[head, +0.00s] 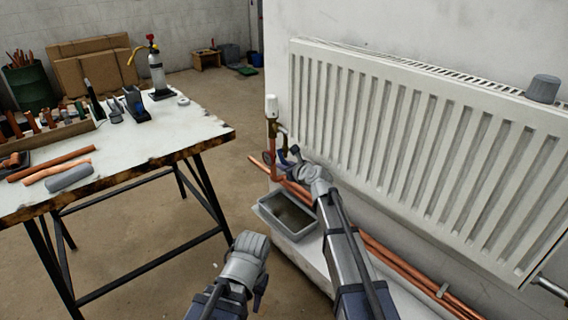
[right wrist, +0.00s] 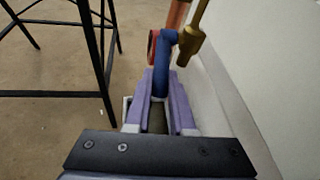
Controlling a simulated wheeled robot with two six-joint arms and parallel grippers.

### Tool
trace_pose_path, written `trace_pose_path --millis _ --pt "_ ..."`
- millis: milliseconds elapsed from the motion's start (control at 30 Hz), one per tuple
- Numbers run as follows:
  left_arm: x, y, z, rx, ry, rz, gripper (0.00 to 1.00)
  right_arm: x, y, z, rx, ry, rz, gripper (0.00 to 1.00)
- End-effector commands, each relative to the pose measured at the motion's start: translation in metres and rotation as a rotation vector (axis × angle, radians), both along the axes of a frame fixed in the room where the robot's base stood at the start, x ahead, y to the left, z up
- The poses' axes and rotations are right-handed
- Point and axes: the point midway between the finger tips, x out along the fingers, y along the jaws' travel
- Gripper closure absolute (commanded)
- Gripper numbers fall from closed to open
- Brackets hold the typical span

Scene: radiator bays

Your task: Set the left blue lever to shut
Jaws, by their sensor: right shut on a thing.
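The left blue lever (right wrist: 163,52) sits on the valve beside the copper pipe at the radiator's left end. In the right wrist view its handle bends and runs down between the jaws of my right gripper (right wrist: 160,90), which is shut on it. In the head view my right gripper (head: 297,158) reaches to the pipework below the white-capped valve (head: 271,108), and mostly hides the lever. I cannot tell the lever's exact angle to the pipe. My left gripper (head: 249,246) is low in front, apart from everything; its jaws are not clear.
The white radiator (head: 400,150) fills the right side, with a grey cup-like thing (head: 543,88) on top. A grey tray (head: 292,216) lies under the pipes. Copper pipes (head: 400,268) run along the wall. A workbench (head: 140,140) with tools stands at left; the floor between is clear.

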Motion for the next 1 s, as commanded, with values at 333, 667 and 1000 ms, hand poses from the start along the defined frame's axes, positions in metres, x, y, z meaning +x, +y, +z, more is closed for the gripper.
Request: trace_pose_path --millis 333,667,1000 --pt "0.000 0.000 0.000 0.000 0.000 0.000 0.61 0.000 0.000 0.000 0.001 -0.001 0.001 0.57" --pt "0.000 0.000 0.000 0.000 0.000 0.000 0.61 -0.001 0.000 0.000 0.000 -0.001 0.000 0.48" --pt "0.000 0.000 0.004 -0.001 0.000 0.000 0.61 -0.052 -0.022 0.004 0.000 -0.001 -0.001 0.48"
